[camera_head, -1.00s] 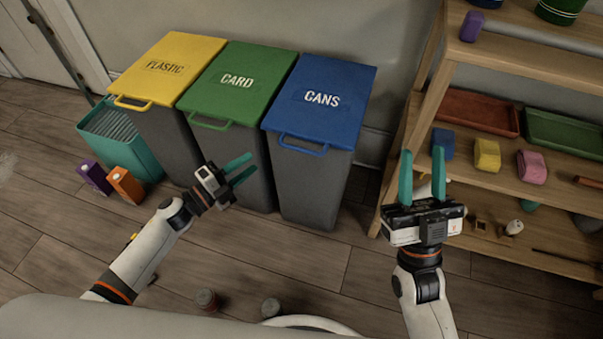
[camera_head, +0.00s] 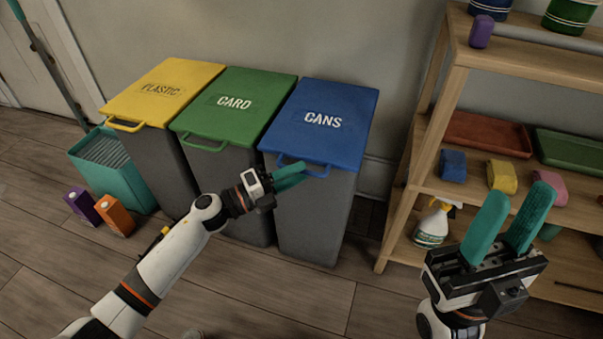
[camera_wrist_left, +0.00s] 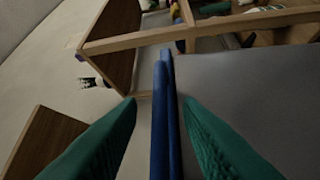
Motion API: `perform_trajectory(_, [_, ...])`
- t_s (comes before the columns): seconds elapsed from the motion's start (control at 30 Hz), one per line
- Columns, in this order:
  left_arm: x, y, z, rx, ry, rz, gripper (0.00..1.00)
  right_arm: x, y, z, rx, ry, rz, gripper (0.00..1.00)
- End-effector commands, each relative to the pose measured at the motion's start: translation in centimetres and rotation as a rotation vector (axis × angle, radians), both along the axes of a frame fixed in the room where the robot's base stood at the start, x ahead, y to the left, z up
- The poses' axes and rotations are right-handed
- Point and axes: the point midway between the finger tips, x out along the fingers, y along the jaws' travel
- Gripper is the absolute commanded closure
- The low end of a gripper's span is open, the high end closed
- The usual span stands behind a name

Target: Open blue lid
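The blue lid (camera_head: 325,100) marked CANS lies closed on a grey bin (camera_head: 315,215), right of the green lid. Its blue handle (camera_head: 321,173) sticks out at the front edge, partly hidden by my left gripper (camera_head: 298,176). In the left wrist view a blue bar (camera_wrist_left: 163,110), seemingly the handle or lid edge, runs between the two green fingers. The left gripper (camera_wrist_left: 162,104) is open, with a gap on both sides of the bar. My right gripper (camera_head: 518,200) is open and empty at the right, in front of the shelf.
The green CARD lid (camera_head: 235,90) and yellow PLASTIC lid (camera_head: 165,75) are closed to the left. A teal crate (camera_head: 115,170) and two cartons stand at far left. A wooden shelf (camera_head: 420,125) with blocks, trays and a spray bottle (camera_head: 432,224) stands at right. Floor in front is clear.

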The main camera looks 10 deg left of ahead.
Motion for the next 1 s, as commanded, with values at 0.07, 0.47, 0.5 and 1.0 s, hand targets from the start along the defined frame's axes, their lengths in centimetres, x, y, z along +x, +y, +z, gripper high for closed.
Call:
perform_trajectory(0.07, [0.6, -0.8, 0.1, -0.002, -0.001, 0.000, 0.67, 0.1, 0.0, 0.0, 0.000, -0.005, -0.001, 0.64])
perform_trajectory(0.47, [1.1, -1.7, 0.3, -0.001, 0.001, 0.000, 0.67, 0.2, 0.1, 0.3, -0.003, -0.014, 0.000, 0.64])
perform_trajectory(0.5, [1.1, -1.7, 0.3, -0.001, 0.001, 0.001, 0.67, 0.2, 0.1, 0.3, -0.003, -0.015, 0.000, 0.64])
perform_trajectory(1.0, [1.1, -1.6, 0.3, 0.000, 0.001, 0.001, 1.00, 0.2, 0.0, 0.3, -0.002, -0.012, -0.001, 0.64])
